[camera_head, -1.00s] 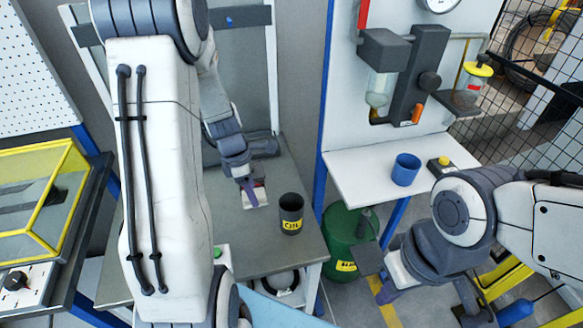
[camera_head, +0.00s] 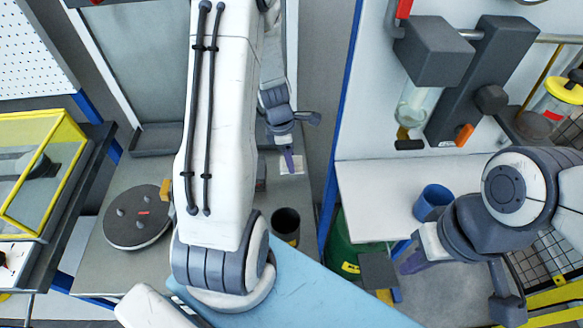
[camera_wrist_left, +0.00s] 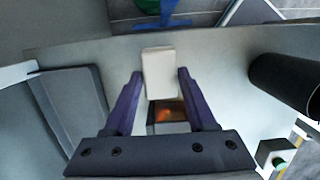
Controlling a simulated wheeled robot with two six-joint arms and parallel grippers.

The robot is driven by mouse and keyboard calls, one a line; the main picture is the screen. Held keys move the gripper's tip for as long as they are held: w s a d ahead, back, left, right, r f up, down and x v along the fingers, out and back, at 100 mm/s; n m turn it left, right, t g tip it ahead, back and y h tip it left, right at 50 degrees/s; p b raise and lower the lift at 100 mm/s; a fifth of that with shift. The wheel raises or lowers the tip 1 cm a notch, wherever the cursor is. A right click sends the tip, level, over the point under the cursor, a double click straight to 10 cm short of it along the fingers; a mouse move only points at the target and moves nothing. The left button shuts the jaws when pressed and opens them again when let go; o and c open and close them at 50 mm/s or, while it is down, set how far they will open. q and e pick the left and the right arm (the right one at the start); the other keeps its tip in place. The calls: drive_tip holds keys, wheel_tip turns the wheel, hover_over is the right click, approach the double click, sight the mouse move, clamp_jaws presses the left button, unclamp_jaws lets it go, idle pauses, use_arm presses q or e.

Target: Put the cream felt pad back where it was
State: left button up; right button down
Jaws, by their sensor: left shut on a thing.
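The cream felt pad (camera_wrist_left: 159,74) is a small pale block between the two purple fingers of my left gripper (camera_wrist_left: 160,76) in the left wrist view. The gripper is shut on it. In the head view my left gripper (camera_head: 290,164) is over the rear right of the grey bench, behind the dark cup, and the pad shows as a pale patch there. A small dark box with something orange inside (camera_wrist_left: 168,114) shows below the pad in the wrist view. My right gripper (camera_head: 396,266) hangs in front of the white shelf; its finger gap is unclear.
The dark cup (camera_head: 286,222) stands on the bench near my left forearm. A dark round plate with pegs (camera_head: 138,218) is at the bench's left. A blue cup (camera_head: 433,201) stands on the white shelf (camera_head: 375,205). A green drum (camera_head: 345,248) is below the shelf.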

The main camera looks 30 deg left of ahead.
use_arm(q)
wheel_tip(320, 180, down, 5)
drive_tip(key=shift+r+b, duration=0.1)
drive_tip(key=shift+b, duration=0.55)
drive_tip(key=o, duration=1.2)
